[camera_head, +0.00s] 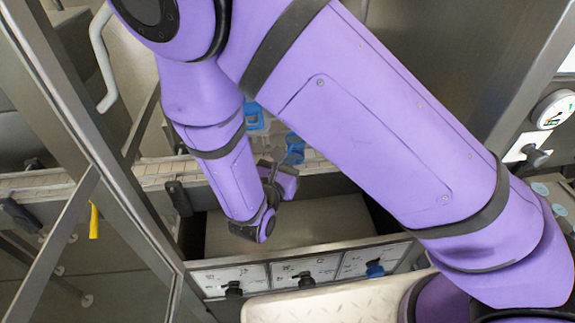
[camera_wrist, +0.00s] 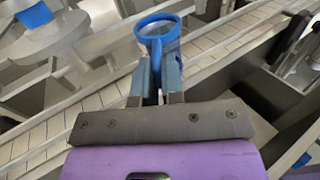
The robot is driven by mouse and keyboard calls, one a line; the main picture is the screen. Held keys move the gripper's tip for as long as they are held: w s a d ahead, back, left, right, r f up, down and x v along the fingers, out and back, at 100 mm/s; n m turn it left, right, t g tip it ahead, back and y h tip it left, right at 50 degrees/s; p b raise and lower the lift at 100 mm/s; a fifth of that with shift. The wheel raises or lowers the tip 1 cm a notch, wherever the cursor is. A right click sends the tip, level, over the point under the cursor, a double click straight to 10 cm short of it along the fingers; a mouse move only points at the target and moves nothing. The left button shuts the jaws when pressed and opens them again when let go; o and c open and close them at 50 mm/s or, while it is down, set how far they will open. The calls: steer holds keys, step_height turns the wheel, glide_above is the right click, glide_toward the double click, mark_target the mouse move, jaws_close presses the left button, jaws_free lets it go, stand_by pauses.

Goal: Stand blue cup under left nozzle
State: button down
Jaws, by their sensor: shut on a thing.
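My gripper (camera_wrist: 158,80) is shut on the blue cup (camera_wrist: 158,26), with the cup's open round rim showing beyond the fingertips in the wrist view. The held cup is above or beside the pale slatted conveyor (camera_wrist: 88,97); I cannot tell whether it touches it. In the head view a blue cup (camera_head: 294,148) shows just beyond my gripper (camera_head: 279,163), partly hidden by my arm. Another blue part (camera_head: 255,117) is farther back, partly covered by my arm. I cannot make out the left nozzle in either view.
A panel with several dark knobs and one blue knob (camera_head: 374,268) is in front of an open recess (camera_head: 300,222). A metal post (camera_head: 95,130) and glass door frame stand at the left. A grey round machine part (camera_wrist: 60,38) with a blue piece is at the wrist view's upper left.

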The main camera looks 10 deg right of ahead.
steer(key=shift+w+f, duration=0.2)
steer(key=shift+w, duration=2.1)
steer(key=shift+f, duration=1.75)
steer(key=shift+s+a+f, duration=0.1)
steer(key=shift+a, duration=4.9)
steer(key=shift+s+f, duration=0.1)
steer(key=shift+f, duration=0.05)
steer(key=c, duration=1.2)
jaws_free()
steer(key=shift+o, duration=0.2)
steer(key=v, duration=0.7)
steer(key=shift+s+a, duration=0.15)
steer(key=shift+s, duration=0.05)
